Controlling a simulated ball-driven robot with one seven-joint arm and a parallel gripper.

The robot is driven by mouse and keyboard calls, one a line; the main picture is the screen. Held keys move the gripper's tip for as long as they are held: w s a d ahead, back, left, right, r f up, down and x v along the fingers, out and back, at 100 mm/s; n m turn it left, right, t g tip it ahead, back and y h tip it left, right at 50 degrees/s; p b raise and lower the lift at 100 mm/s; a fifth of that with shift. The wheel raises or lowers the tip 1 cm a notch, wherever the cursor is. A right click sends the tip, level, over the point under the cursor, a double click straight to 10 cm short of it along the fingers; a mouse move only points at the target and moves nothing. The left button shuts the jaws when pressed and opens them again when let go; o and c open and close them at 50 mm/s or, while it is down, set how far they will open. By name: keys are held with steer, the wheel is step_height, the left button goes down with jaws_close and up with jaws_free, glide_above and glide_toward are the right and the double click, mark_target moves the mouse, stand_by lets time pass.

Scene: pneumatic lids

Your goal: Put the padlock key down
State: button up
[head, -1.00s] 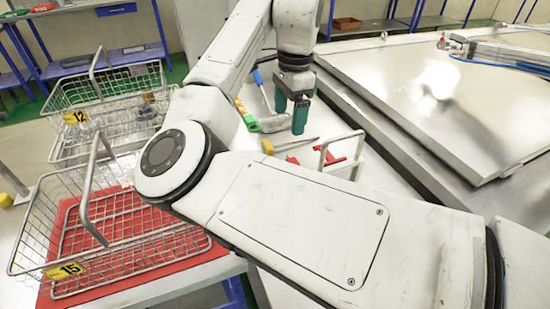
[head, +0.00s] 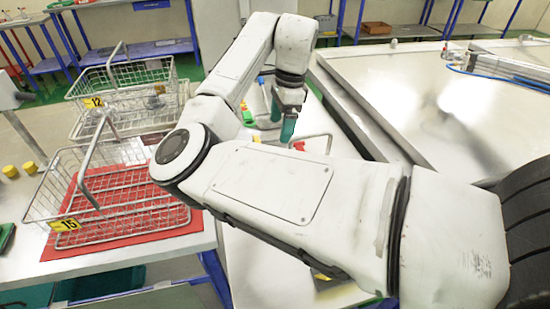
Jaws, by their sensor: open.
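My gripper (head: 282,118) hangs from my arm over the white table, with its green fingers pointing down. It is open, and I see nothing between the fingers. I cannot make out a padlock key in this view; my arm covers much of the table. A red item (head: 298,146) lies close to the right of the fingers, beside a light metal frame (head: 318,137). A blue-handled tool (head: 261,80) and a green item (head: 247,117) lie to the left of the gripper, partly hidden by my arm.
Wire basket 15 (head: 66,224) stands on a red mat (head: 185,222) at the left. Wire basket 12 (head: 92,103) stands behind it. A large metal-topped structure (head: 400,85) fills the right side. Yellow pieces (head: 10,171) sit at the far left.

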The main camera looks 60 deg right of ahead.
steer(key=f, duration=0.8)
steer(key=shift+w+a+f+p, duration=0.25)
steer(key=shift+f+p, duration=0.1)
steer(key=shift+c, duration=0.5)
steer(key=c, duration=1.1)
steer(key=shift+r, duration=0.15)
step_height(320, 180, up, 10)
